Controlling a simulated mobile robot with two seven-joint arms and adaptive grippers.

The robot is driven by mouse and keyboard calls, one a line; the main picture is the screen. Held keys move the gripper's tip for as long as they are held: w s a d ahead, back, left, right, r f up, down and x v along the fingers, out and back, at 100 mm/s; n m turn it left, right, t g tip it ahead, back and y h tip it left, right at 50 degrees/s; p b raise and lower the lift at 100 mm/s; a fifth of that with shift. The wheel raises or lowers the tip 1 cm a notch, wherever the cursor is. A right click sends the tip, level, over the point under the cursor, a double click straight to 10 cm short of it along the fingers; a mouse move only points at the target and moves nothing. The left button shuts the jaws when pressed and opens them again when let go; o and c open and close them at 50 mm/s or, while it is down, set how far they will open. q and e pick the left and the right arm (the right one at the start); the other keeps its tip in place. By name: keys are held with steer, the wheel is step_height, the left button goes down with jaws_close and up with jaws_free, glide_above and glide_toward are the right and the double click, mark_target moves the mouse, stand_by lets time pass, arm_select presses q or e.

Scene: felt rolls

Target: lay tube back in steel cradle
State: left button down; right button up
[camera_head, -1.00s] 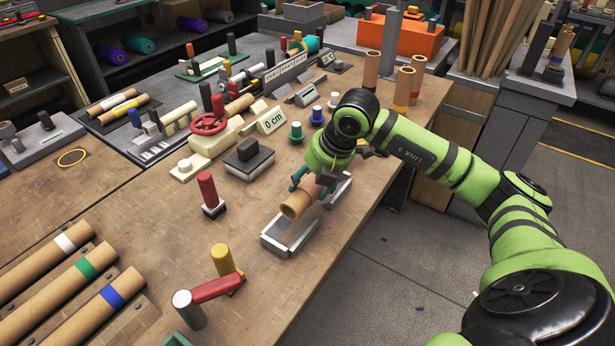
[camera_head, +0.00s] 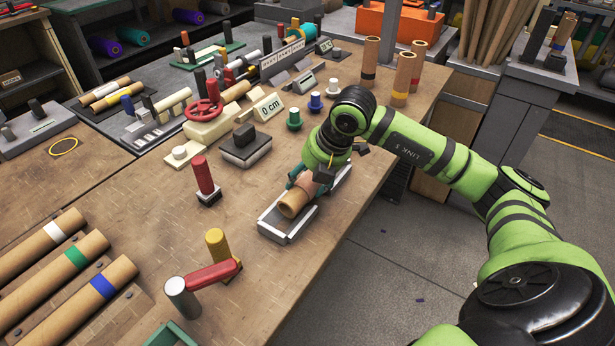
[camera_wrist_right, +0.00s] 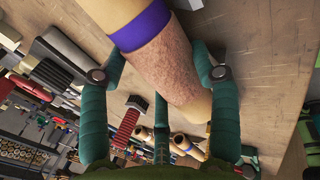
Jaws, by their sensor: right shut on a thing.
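My right gripper (camera_head: 306,183) is shut on a tan tube (camera_head: 297,203), low over the steel cradle (camera_head: 274,229). The tube is roughly in line with the cradle, its open near end just behind the cradle's near end. Whether it touches the cradle is hidden. In the right wrist view, the tube (camera_wrist_right: 167,72) has a brown fuzzy section and a purple band, with the teal fingers of the right gripper (camera_wrist_right: 160,85) on either side.
A red-handled post (camera_head: 204,177) and a black block on a grey base (camera_head: 245,146) stand left of the cradle. Upright tubes (camera_head: 404,75) stand behind. The table's right edge is close to the cradle.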

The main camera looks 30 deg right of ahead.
steer(key=shift+f+b, duration=0.8)
stand_by(0.9)
steer(key=o, duration=1.6)
steer(key=shift+o, duration=0.2)
steer(key=shift+r, duration=0.25)
steer(key=v, duration=1.1)
steer(key=shift+r, duration=0.25)
steer(key=shift+s+d, duration=0.1)
steer(key=shift+s, duration=0.05)
